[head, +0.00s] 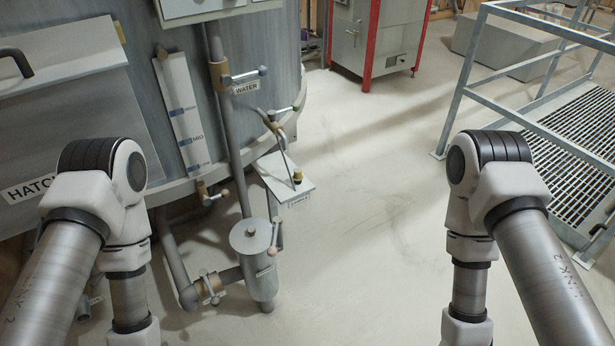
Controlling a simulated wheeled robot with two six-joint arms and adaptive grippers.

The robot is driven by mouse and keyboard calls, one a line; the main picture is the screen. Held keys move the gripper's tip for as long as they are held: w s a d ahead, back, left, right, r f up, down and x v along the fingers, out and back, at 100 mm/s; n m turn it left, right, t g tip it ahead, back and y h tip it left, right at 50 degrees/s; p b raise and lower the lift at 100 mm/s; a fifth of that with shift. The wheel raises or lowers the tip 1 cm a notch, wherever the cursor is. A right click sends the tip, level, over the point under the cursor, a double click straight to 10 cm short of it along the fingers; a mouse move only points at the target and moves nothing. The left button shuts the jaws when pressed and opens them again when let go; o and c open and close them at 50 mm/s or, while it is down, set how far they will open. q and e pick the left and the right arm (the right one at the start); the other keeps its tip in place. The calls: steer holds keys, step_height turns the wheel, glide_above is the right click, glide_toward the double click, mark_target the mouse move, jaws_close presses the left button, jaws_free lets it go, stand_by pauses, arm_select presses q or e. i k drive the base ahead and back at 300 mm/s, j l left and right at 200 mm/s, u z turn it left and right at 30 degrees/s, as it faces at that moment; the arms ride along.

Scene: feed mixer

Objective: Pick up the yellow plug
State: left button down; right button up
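A small dull-yellow piece with a dark base, which looks like the yellow plug (297,176), stands on a small grey shelf (274,179) at the side of the tank in the head view. A bent pipe with a valve hangs just above the shelf. My left and right arms reach down at the left and right of the view. Both grippers are below the picture's bottom edge, so neither their fingers nor anything in them shows.
The large grey tank (150,85) fills the left, with a water pipe (231,130) and valve handles. A lidded grey pot (250,236) stands below the shelf. A railed grating platform (575,135) is at right. The middle floor (375,190) is clear.

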mark_target(298, 177)
steer(key=i+l+z, duration=0.3)
steer(key=i, duration=0.35)
steer(key=i+z, duration=0.35)
steer(key=i, duration=0.3)
